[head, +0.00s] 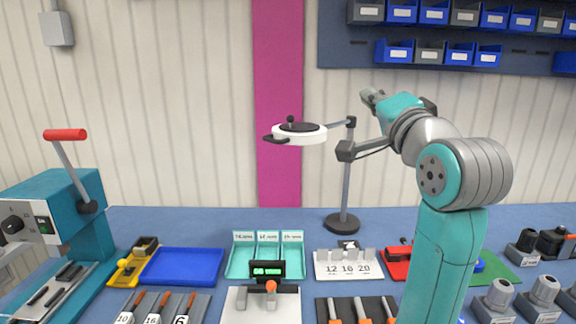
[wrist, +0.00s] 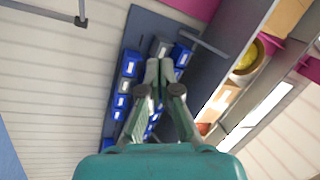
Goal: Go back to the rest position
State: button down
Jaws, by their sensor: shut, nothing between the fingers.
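My gripper (head: 372,97) is at the end of my raised teal and grey arm in the head view. It is high above the blue bench and points up and back toward the wall. In the wrist view my gripper (wrist: 159,76) shows its two fingers together, shut with nothing between them. Blue and grey wall bins (wrist: 131,63) lie beyond the fingers there, apart from them.
A lamp stand with a round white head (head: 299,136) stands left of my arm. The blue bench (head: 210,222) holds a lever press (head: 62,210), a blue tray (head: 183,266), a teal tray (head: 240,262) and several tools. Free air lies above the bench's left half.

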jog(key=s+d+f+n+g+h, duration=0.1)
jog(key=s+f, duration=0.2)
jog(key=f, duration=1.5)
jog(key=s+d+f+n+g+h, duration=0.1)
jog(key=s+f+n, duration=0.1)
jog(key=f, duration=1.6)
jog(key=s+d+f+n+g+h, duration=0.1)
jog(key=s+f+n, duration=0.1)
jog(key=s+f, duration=1.3)
jog(key=s+f+n+g, duration=0.1)
jog(key=s+f+n, duration=0.1)
jog(key=s, duration=1.4)
jog(key=s+d+f+n+g, duration=0.1)
jog(key=s+f+n, duration=0.2)
jog(key=s, duration=1.2)
jog(key=shift+s+f+n+h, duration=0.25)
jog(key=shift+s+n+h, duration=0.05)
jog(key=shift+s+n, duration=0.1)
